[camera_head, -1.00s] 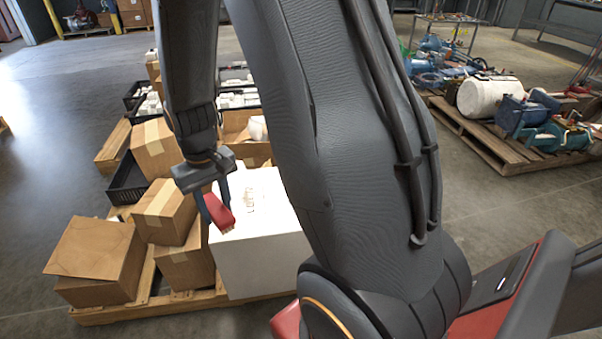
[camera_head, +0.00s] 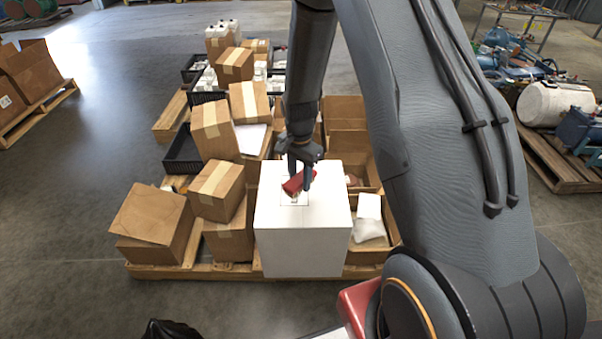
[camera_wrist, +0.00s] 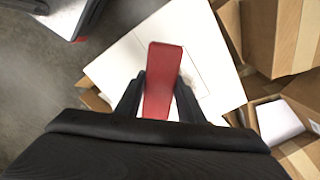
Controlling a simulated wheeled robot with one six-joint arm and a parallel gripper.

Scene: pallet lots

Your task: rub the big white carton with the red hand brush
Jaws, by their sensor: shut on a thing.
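The big white carton (camera_head: 300,237) stands upright at the front of the pallet, with some print on its top. My gripper (camera_head: 300,184) is shut on the red hand brush (camera_head: 293,185) and holds it over the carton's top. In the wrist view the red brush (camera_wrist: 161,78) sits between my two fingers (camera_wrist: 158,97), with the white carton's top (camera_wrist: 205,50) behind it. The brush's underside is hidden, and I cannot tell whether it touches the carton.
Brown cartons (camera_head: 153,224) crowd the pallet (camera_head: 190,270) to the left of the white carton. An open box (camera_head: 369,257) with white items is to its right. Black crates (camera_head: 184,152) stand behind. Another pallet (camera_head: 560,165) with a white drum (camera_head: 552,103) is at the right.

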